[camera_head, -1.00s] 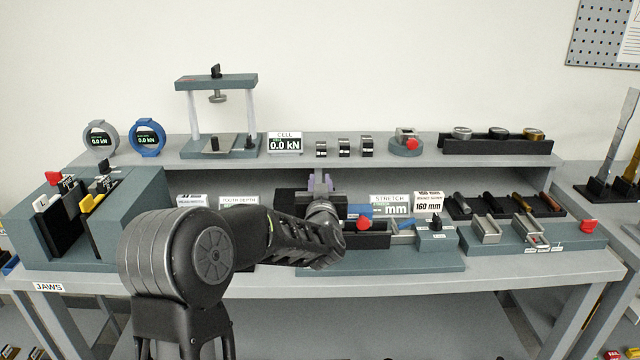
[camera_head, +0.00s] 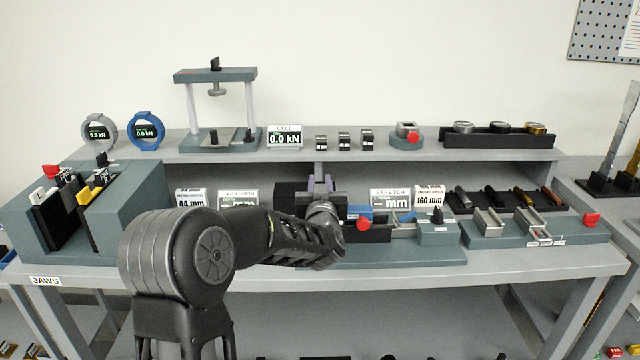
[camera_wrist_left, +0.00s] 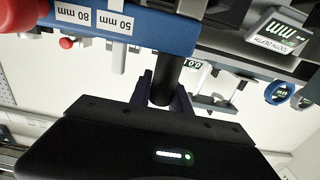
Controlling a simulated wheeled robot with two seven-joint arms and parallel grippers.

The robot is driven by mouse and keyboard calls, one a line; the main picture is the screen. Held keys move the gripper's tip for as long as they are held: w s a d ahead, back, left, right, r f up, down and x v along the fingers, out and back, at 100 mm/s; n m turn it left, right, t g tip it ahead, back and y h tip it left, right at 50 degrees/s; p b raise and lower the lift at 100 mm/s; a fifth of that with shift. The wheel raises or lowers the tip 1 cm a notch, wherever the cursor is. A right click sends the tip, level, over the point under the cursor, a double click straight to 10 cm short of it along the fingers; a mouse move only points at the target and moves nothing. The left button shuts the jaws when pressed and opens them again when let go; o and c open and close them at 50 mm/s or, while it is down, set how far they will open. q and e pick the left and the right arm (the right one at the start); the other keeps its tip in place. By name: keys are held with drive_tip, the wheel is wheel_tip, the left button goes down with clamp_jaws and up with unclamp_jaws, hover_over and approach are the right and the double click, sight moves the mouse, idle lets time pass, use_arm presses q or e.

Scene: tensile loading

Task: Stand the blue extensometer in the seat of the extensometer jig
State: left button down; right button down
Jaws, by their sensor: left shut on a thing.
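My left gripper (camera_head: 322,188) is at the middle of the bench, pointing away from me. In the left wrist view its fingers (camera_wrist_left: 164,92) are closed around a black cylindrical grip (camera_wrist_left: 165,78). That grip joins a blue bar, which I take for the blue extensometer (camera_wrist_left: 150,27), with white "50 mm" and "80 mm" labels. In the head view a blue part (camera_head: 359,210) shows just right of the gripper, above a dark channel with a red knob (camera_head: 363,223). This channel is on a grey-green fixture (camera_head: 400,254), apparently the jig. My forearm hides its left part, so seating is unclear.
A "STRETCH" display (camera_head: 390,198) and a "160 mm" card (camera_head: 429,198) stand behind the fixture. Grey-green jaw blocks (camera_head: 135,205) stand at left, a specimen fixture (camera_head: 530,236) at right. The raised shelf (camera_head: 290,156) behind carries a load frame (camera_head: 216,74) and ring gauges.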

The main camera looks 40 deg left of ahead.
use_arm(q)
drive_tip(key=shift+f+b, duration=0.3)
drive_tip(key=shift+f, duration=0.1)
drive_tip(key=c, duration=1.1)
unclamp_jaws()
drive_tip(key=shift+c, duration=0.2)
drive_tip(key=shift+f, duration=0.1)
drive_tip(key=v, duration=0.8)
drive_tip(key=shift+b, duration=0.45)
